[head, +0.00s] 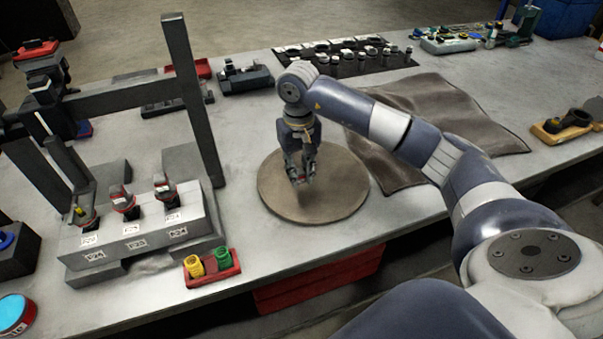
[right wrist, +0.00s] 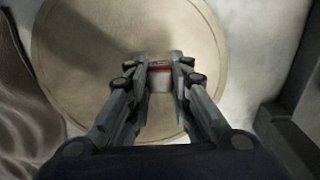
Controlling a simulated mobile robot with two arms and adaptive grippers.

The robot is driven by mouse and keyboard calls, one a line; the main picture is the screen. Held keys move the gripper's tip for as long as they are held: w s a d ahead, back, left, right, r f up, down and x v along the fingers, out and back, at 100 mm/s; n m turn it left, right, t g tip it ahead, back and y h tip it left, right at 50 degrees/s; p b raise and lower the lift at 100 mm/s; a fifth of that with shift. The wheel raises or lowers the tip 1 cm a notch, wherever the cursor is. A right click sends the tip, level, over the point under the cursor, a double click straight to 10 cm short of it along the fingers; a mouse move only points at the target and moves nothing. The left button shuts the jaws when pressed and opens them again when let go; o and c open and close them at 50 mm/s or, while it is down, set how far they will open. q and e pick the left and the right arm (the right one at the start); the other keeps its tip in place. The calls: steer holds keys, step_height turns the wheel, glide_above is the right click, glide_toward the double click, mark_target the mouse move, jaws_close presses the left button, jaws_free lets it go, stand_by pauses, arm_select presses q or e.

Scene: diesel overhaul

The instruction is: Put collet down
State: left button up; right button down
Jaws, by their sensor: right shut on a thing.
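My right gripper (head: 304,180) hangs pointing down over a round tan disc (head: 275,198) on the bench. It also shows in the right wrist view (right wrist: 162,66), shut on a small pale piece with a red band, which I take to be the collet (right wrist: 160,78). In the head view the collet is mostly hidden between the fingers. Whether it touches the disc cannot be told. My left gripper is not in view.
A grey block (head: 140,232) with several red-ringed parts stands at the left, by a dark upright post (head: 192,100). A red tray (head: 213,277) with yellow and green pieces is at the front edge. A brown cloth (head: 450,115) lies right of the disc. Several small parts stand on a black mat (head: 345,67) behind.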

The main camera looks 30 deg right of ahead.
mark_target(302, 189)
steer(key=shift+w+d, duration=0.15)
steer(key=shift+d, duration=0.2)
steer(key=shift+f, duration=0.2)
step_height(302, 189, down, 3)
steer(key=shift+r+p, duration=0.1)
steer(key=shift+p, duration=0.75)
steer(key=shift+f, duration=0.2)
steer(key=shift+f, duration=0.1)
steer(key=shift+f+b, duration=0.15)
steer(key=shift+b, duration=0.15)
steer(key=c, duration=1.4)
jaws_free()
steer(key=shift+c, duration=0.2)
steer(key=shift+r, duration=0.25)
